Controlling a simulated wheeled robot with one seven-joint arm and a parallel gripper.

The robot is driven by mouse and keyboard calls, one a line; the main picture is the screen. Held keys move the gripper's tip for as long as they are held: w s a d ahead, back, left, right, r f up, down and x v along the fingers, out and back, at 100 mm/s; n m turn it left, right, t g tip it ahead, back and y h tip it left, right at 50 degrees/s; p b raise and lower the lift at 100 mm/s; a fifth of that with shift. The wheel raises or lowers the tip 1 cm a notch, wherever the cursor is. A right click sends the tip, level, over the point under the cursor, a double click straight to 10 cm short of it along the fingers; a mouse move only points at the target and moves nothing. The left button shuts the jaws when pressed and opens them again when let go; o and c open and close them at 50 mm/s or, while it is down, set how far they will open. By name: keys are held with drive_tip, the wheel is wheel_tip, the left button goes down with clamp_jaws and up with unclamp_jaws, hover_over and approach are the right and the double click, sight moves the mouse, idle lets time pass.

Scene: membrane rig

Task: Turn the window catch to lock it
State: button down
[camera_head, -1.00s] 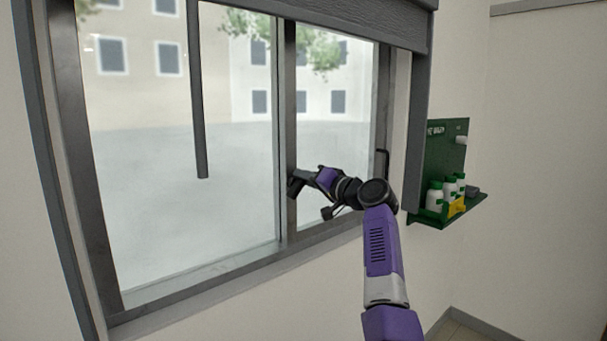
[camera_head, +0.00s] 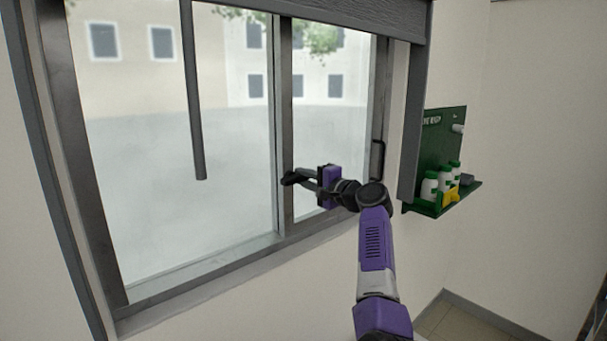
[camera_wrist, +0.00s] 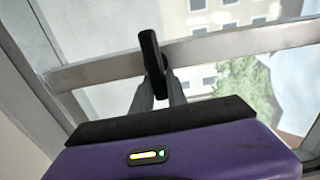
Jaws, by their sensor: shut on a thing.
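The window (camera_head: 180,215) has a dark grey frame with two glass panes and a middle upright. The window catch is a dark lever on this middle upright; in the wrist view the black lever (camera_wrist: 150,52) stands across the grey frame bar. My gripper (camera_head: 293,179) is at the middle upright in the head view. In the wrist view my gripper (camera_wrist: 158,90) has its two fingers close together around the lower part of the lever, shut on it. The catch's base is hidden behind the fingers. In the head view the gripper hides most of the catch.
A black pull handle (camera_head: 378,160) is on the right side of the window frame. A green wall shelf (camera_head: 445,196) with white bottles stands to the right. A grey pole (camera_head: 195,100) hangs in front of the left pane, and a roller shutter (camera_head: 350,18) is above.

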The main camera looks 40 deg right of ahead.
drive_tip(key=shift+a+f, duration=0.2)
drive_tip(key=shift+f, duration=0.25)
drive_tip(key=c, duration=1.3)
unclamp_jaws()
drive_tip(key=shift+w, duration=0.1)
drive_tip(key=shift+r, duration=0.2)
drive_tip(key=shift+d, duration=0.1)
drive_tip(key=s+b, duration=0.1)
drive_tip(key=s, duration=0.7)
drive_tip(key=shift+d+b, duration=0.1)
drive_tip(key=shift+b, duration=0.2)
